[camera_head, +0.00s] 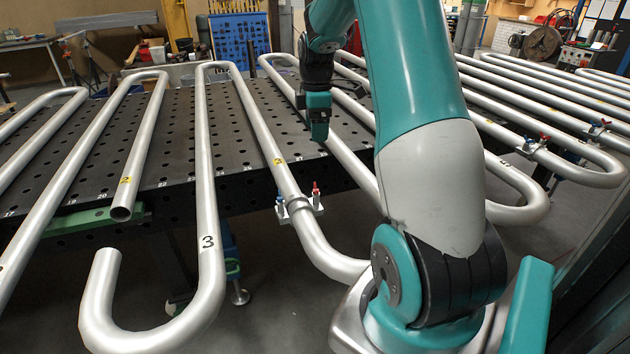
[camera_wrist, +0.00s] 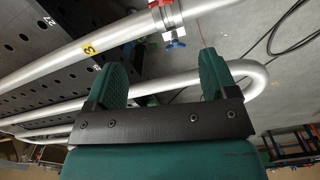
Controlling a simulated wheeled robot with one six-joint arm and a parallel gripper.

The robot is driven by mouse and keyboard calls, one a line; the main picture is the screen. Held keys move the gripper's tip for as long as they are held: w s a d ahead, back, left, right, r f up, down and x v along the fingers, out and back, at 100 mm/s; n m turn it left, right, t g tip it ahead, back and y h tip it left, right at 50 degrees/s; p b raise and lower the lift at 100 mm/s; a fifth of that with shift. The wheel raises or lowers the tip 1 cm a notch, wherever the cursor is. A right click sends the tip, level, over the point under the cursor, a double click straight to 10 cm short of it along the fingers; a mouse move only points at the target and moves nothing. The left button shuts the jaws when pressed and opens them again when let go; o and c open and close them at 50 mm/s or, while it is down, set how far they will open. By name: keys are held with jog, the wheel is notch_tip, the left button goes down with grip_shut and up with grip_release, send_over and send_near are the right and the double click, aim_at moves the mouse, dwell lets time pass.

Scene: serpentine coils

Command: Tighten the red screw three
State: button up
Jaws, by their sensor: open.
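A red screw (camera_head: 316,188) stands on a small clamp (camera_head: 299,205) around a silver tube, near the table's front edge in the head view. A blue screw (camera_head: 280,196) is on the same clamp's other side. A yellow tag on this tube reads 3 in the wrist view (camera_wrist: 90,49). In that view the red screw (camera_wrist: 159,4) is cut by the top edge, and the blue screw (camera_wrist: 175,42) is nearer my gripper. My gripper (camera_head: 318,128) hangs above the tubes, behind the clamp and apart from it. Its green fingers (camera_wrist: 163,62) are spread and empty in the wrist view.
Silver serpentine tubes (camera_head: 203,150) run over a dark perforated table (camera_head: 240,140) and past its front edge. Other clamps with red and blue screws (camera_head: 543,138) sit on tubes at right. My arm hides part of the right side.

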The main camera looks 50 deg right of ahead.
aim_at(316, 189)
notch_tip(316, 189, down, 17)
jog(key=p, duration=0.3)
jog(key=shift+p, duration=0.3)
jog(key=c, duration=0.9)
